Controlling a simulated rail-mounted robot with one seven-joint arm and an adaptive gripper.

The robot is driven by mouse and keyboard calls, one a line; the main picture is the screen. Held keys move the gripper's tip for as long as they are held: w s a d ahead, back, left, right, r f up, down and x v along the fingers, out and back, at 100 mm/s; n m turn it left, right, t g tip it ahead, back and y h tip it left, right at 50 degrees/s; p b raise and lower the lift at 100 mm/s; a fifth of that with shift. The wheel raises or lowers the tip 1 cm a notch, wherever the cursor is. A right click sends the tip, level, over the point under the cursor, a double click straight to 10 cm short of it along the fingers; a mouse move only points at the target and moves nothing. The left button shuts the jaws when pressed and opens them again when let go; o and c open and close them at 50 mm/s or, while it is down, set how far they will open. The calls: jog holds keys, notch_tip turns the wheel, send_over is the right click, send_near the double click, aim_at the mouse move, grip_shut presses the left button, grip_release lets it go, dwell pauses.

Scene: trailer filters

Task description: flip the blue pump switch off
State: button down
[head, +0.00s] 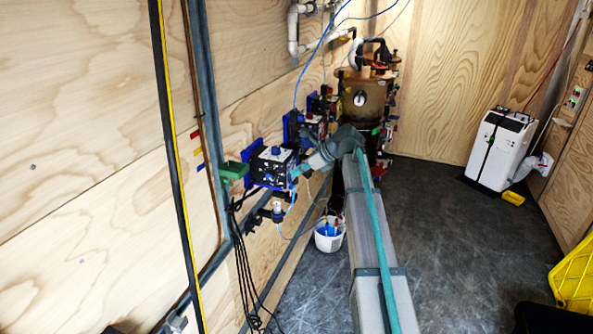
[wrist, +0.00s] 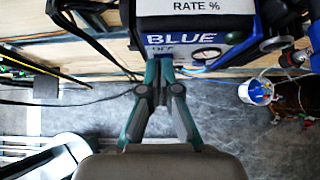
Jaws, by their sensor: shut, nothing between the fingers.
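The blue pump (wrist: 197,32) is a dark box at the top of the wrist view, with a "BLUE" label and a "RATE %" label on its face. It also shows in the head view (head: 272,168), mounted on the wooden wall. My gripper (wrist: 160,62) is shut, its fingertips at the lower edge of the pump face, just below the "BLUE" label, by partly covered small lettering. The switch itself is hidden behind the fingertips, so its position cannot be told. Whether the fingertips touch it cannot be told. In the head view my arm reaches to the pump from the right.
More pumps (head: 312,125) sit farther along the wall, before a brown tank (head: 365,100). A white bucket (head: 329,234) stands on the floor below; it also shows in the wrist view (wrist: 256,92). Black cables (head: 243,260) hang below the pump. Open floor (head: 450,240) lies at right.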

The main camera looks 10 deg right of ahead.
jog(key=b+v, duration=0.1)
jog(key=v, duration=1.1)
jog(key=shift+s+d+r, duration=0.2)
